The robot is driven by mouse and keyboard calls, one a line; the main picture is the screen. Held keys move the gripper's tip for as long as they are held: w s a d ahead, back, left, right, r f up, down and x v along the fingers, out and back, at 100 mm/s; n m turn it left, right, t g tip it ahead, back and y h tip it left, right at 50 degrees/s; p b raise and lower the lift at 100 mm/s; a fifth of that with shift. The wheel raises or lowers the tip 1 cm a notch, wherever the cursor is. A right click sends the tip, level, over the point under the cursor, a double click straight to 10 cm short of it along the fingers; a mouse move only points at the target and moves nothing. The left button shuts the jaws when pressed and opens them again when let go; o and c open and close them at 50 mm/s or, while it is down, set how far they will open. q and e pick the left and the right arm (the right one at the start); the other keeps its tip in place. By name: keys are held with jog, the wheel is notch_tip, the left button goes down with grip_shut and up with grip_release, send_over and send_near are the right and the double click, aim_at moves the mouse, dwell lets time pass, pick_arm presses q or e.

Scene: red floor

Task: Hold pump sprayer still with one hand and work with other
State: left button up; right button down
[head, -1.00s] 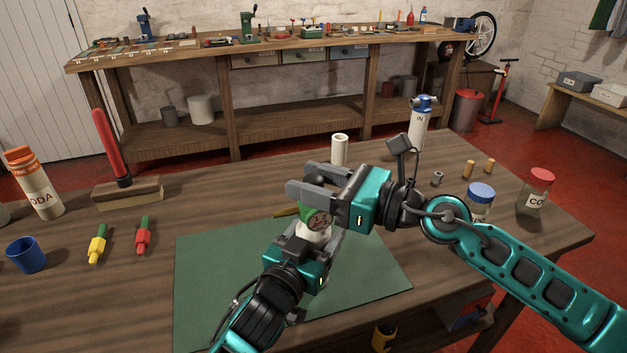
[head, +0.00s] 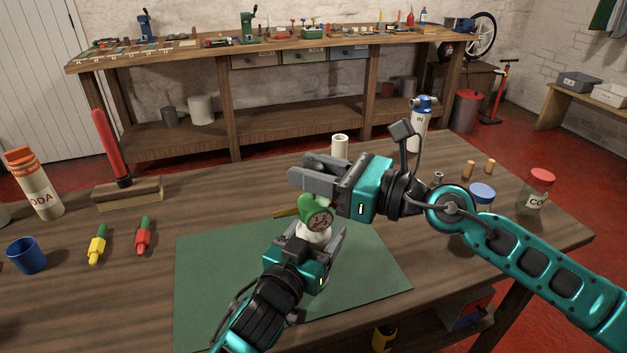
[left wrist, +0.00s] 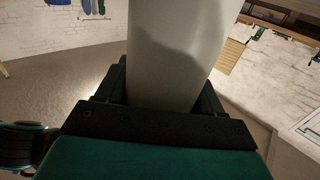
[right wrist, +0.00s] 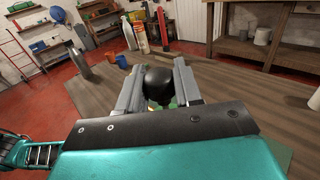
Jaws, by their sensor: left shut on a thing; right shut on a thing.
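The pump sprayer stands over the green mat (head: 215,290), with a white body (head: 318,234) and a green head (head: 312,207) that bears a round, dial-like face. My left gripper (head: 318,246) is shut around the white body, which also fills the middle of the left wrist view (left wrist: 175,50). My right gripper (head: 312,177) is above the green head. In the right wrist view it is shut on the sprayer's black knob (right wrist: 159,84), with green showing just below. In the head view the right fingers hide the knob. The sprayer's base is hidden by my left gripper.
A white tube (head: 340,146) and a blue-topped canister (head: 418,128) stand behind. Blue-lidded (head: 481,195) and red-lidded (head: 538,190) jars are right, near my right arm.

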aim_at(320, 165)
notch_tip(320, 165, up, 5)
jog(key=shift+f, duration=0.1)
jog(key=c, duration=1.1)
grip_release()
jog(key=shift+o, duration=1.4)
jog(key=shift+d+f, duration=0.1)
jog(key=shift+f, duration=0.05)
jog(key=shift+s+d, duration=0.15)
jog(key=shift+d, duration=0.2)
jog(key=v, duration=1.1)
jog(key=shift+s, duration=0.1)
